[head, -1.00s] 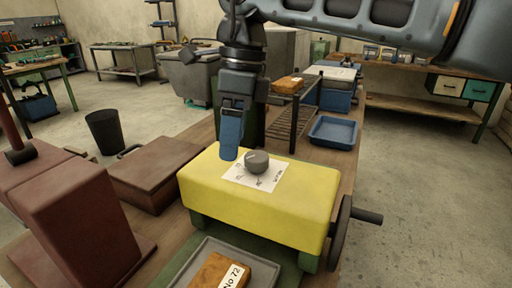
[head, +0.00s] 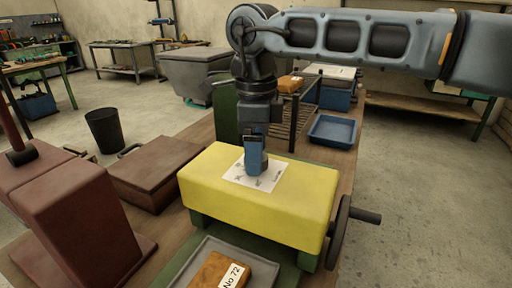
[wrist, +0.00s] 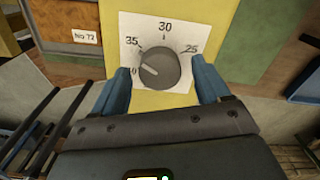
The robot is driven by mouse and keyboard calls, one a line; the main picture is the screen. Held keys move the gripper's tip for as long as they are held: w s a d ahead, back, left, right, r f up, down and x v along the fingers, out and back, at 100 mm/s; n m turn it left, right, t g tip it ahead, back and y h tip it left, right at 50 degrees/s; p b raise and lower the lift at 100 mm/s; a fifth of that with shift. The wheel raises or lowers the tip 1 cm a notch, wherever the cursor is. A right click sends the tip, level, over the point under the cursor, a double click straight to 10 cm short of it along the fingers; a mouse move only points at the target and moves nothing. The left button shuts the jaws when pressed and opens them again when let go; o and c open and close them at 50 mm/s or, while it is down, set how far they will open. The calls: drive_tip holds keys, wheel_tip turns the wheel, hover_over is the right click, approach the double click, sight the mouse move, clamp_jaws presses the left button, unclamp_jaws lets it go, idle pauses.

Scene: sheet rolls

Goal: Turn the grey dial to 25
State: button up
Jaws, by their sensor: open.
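The grey dial (wrist: 160,68) sits on a white scale card (wrist: 180,20) fixed to the yellow block (head: 220,185). In the wrist view the card shows 35, 30 and 25, with another number partly hidden at the left. The dial's pale pointer line points left, below the 35 mark. My gripper (wrist: 160,64) is open, its blue fingers on either side of the dial, with gaps visible. In the head view my gripper (head: 254,160) points down over the card and hides most of the dial.
A handwheel (head: 340,232) sticks out at the block's right. A tray with a wooden piece (head: 218,272) labelled No 72 lies in front. Dark red boxes (head: 155,175) stand left. A rack (head: 298,118) and blue tray (head: 332,130) are behind.

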drive_tip(key=shift+c, duration=0.4)
drive_tip(key=c, duration=1)
drive_tip(key=shift+o, duration=0.2)
drive_tip(key=shift+m, duration=0.4)
drive_tip(key=m, duration=0.4)
drive_tip(key=shift+m, duration=0.4)
drive_tip(key=m+b, duration=0.1)
drive_tip(key=m, duration=0.5)
drive_tip(key=m+b, duration=0.1)
drive_tip(key=m, duration=0.5)
drive_tip(key=shift+m, duration=0.3)
drive_tip(key=m+b, duration=0.1)
drive_tip(key=m, duration=0.4)
drive_tip(key=shift+m, duration=0.3)
